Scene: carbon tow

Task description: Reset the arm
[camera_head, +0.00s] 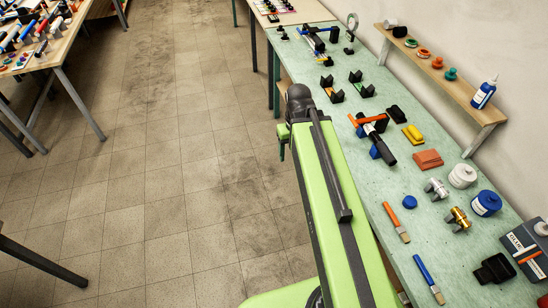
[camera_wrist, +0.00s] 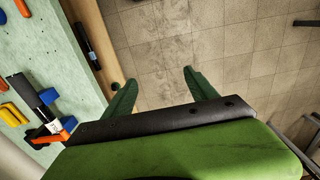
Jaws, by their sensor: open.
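My gripper (camera_wrist: 160,90) shows in the wrist view with two dark green fingers spread apart. Nothing is between them but the tiled floor far below. In the head view my green arm reaches forward along the left edge of the workbench, and my gripper is mostly hidden behind the arm's dark far joint. A bit of green shows just left of that joint, over the floor beside the bench.
The green workbench (camera_head: 300,62) on the right holds several tools, including an orange clamp (camera_head: 368,119), a yellow block (camera_head: 412,134) and brushes. A shelf (camera_head: 445,82) runs along the wall. Another table (camera_head: 60,55) stands far left. The tiled floor (camera_head: 150,170) between is clear.

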